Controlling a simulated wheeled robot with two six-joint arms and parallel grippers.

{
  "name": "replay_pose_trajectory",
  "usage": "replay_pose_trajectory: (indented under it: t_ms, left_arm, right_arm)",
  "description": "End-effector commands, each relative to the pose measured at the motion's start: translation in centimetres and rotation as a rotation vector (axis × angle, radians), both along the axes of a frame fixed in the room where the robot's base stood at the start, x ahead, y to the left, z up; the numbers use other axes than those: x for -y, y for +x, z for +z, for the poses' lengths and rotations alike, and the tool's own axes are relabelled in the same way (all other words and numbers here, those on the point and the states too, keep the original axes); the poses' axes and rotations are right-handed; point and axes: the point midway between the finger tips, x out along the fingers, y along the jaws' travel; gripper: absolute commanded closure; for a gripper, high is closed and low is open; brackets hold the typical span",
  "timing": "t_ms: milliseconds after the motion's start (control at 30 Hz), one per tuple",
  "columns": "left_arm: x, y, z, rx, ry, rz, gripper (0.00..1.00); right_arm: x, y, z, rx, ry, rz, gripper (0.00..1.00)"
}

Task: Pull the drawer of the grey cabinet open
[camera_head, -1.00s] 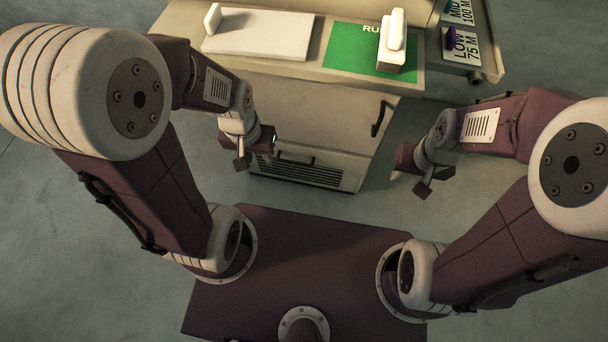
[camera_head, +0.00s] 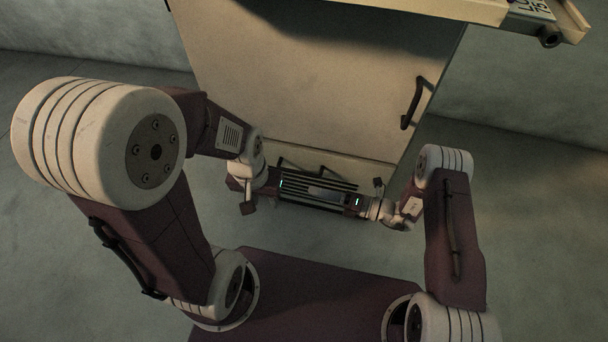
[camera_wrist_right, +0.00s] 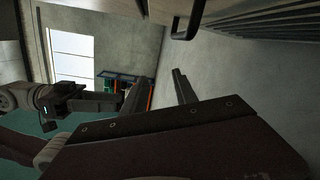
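The grey cabinet (camera_head: 310,80) stands in front of me in the head view. Its low drawer front (camera_head: 350,172) is a strip below the large upper panel. A dark bar handle (camera_head: 300,167) crosses that strip, partly hidden by my grippers. A dark handle also shows at the top of the right wrist view (camera_wrist_right: 187,22). My right gripper (camera_head: 325,192) lies low before the cabinet, pointing left. In the wrist view its two fingers (camera_wrist_right: 160,90) are apart with nothing between them, short of the handle. My left gripper (camera_head: 290,187) is beside it; its fingers are unclear.
An upright handle (camera_head: 411,103) sits on the right of the upper panel. The worktop edge (camera_head: 450,10) overhangs above. Open floor (camera_head: 540,220) lies to the right.

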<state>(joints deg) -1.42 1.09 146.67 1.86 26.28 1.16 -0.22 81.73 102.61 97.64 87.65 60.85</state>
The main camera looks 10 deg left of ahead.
Motion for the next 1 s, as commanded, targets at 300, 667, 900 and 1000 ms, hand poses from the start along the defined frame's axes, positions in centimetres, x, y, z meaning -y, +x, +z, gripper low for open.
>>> replay_pose_trajectory:
  t_ms: [300, 667, 900, 1000]
  left_arm:
    - [0.0, 0.0, 0.0, 0.000, 0.000, 0.000, 0.64]
    - [0.0, 0.0, -2.7, 0.000, 0.000, 0.000, 0.64]
    - [0.0, 0.0, -4.0, 0.000, 0.000, 0.000, 0.64]
    - [0.0, 0.0, -4.0, 0.000, 0.000, 0.000, 0.64]
  right_arm:
    - [2.0, 3.7, -3.5, -0.222, 0.193, -0.294, 0.66]
    - [-2.9, 5.6, -3.6, -0.217, 0.191, -0.285, 0.66]
    - [-6.0, 7.1, -3.1, -0.219, 0.189, -0.289, 0.66]
    - [-6.3, 7.3, -2.9, -0.219, 0.190, -0.290, 0.66]
